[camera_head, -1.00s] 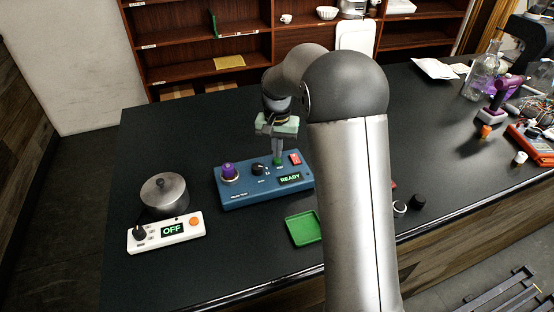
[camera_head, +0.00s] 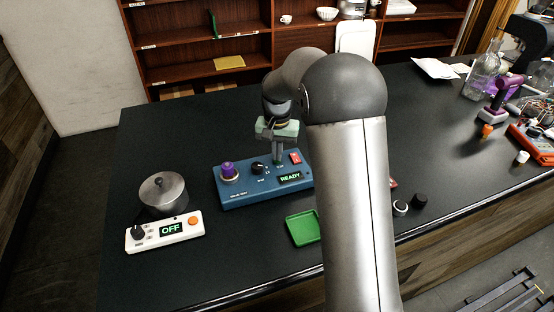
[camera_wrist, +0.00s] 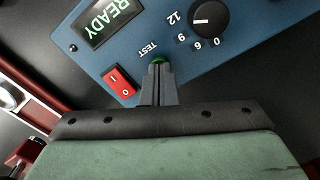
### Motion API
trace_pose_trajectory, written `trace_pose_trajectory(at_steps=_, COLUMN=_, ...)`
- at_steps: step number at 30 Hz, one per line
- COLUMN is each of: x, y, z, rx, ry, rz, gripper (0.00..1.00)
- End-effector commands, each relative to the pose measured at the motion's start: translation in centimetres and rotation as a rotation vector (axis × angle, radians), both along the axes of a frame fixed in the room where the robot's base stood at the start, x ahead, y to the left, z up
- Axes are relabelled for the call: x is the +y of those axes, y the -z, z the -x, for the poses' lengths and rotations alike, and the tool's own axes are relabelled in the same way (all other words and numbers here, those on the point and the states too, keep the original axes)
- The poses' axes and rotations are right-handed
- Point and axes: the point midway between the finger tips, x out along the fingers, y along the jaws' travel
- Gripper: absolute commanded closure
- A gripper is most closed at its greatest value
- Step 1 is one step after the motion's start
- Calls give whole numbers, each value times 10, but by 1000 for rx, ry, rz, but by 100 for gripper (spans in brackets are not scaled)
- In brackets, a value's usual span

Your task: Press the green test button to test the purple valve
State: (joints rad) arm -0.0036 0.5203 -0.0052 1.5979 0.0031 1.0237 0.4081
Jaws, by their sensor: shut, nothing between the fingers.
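The blue test box (camera_head: 243,198) stands on the dark bench, and its display (camera_head: 290,178) reads READY. The purple valve (camera_head: 228,170) sits on the left of its top, seated in a light ring. My gripper (camera_head: 278,160) is shut and empty, pointing down over the box. In the wrist view its closed fingertips (camera_wrist: 158,68) are at the green test button (camera_wrist: 158,59), beside the TEST label. The fingers cover most of the button. I cannot tell whether it is pressed. A black dial (camera_wrist: 210,18) and a red rocker switch (camera_wrist: 120,84) flank it.
A white hotplate (camera_head: 150,237) reading OFF, with a metal pot (camera_head: 163,192), stands at the left. A green tray (camera_head: 303,228) lies in front of the box. Small black parts (camera_head: 419,200), a purple tool (camera_head: 497,98) and a glass bottle (camera_head: 482,75) are at the right.

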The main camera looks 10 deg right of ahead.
Motion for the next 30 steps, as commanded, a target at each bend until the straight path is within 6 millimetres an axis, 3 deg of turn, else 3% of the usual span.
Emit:
trace_pose_trajectory(at_steps=16, x=0, y=1, z=0, rx=0, ry=0, rz=0, gripper=100)
trace_pose_trajectory(at_steps=30, x=0, y=-30, z=0, rx=0, ry=0, rz=0, gripper=100)
